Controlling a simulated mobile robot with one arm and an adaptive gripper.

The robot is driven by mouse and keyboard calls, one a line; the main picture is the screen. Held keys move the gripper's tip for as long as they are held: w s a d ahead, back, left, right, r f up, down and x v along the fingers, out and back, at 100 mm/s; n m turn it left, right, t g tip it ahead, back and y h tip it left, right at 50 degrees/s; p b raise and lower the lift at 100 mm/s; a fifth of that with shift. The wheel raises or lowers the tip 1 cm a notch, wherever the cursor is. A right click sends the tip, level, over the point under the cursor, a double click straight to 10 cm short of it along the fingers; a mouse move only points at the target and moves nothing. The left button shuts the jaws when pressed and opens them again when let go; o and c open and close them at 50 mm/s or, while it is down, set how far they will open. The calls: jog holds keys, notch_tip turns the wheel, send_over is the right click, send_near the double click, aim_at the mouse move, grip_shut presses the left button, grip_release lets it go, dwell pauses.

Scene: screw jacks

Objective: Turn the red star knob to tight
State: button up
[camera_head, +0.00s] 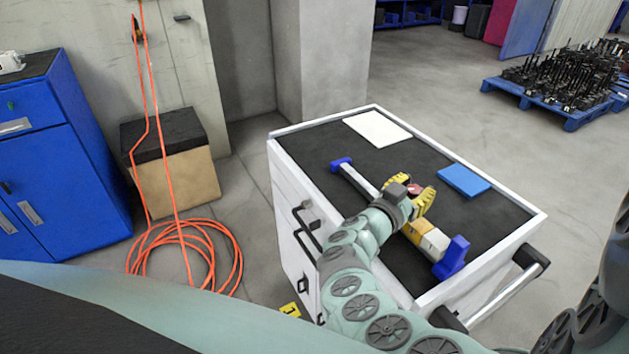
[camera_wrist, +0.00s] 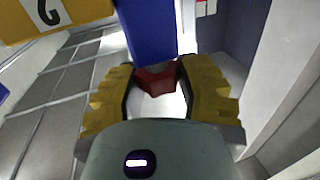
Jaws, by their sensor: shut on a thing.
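The red star knob (camera_head: 414,188) is mostly hidden in the head view, with a bit of red between my yellow fingers. In the wrist view the red knob (camera_wrist: 156,80) sits between the two finger pads, with a blue part (camera_wrist: 148,32) just beyond it. My gripper (camera_head: 418,194) is over the jack's bar and shut on the knob; its fingers also show in the wrist view (camera_wrist: 156,92). The pale bar (camera_head: 359,180) of the jack lies across the black cart top. I cannot read the knob's turn angle.
The bar has a blue end (camera_head: 341,163) at the far left and a blue end block (camera_head: 453,257) at the near right. A yellow and white block (camera_head: 427,238) sits by the near end. A white sheet (camera_head: 377,129) and a blue pad (camera_head: 463,180) lie on the cart (camera_head: 497,262).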

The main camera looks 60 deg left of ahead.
jog(key=o, duration=1.2)
jog(key=s, duration=0.4)
jog(key=s+d, duration=0.1)
jog(key=s, duration=0.3)
jog(key=s+d, duration=0.1)
jog(key=s, duration=0.3)
jog(key=shift+d, duration=0.15)
jog(key=shift+w, duration=0.1)
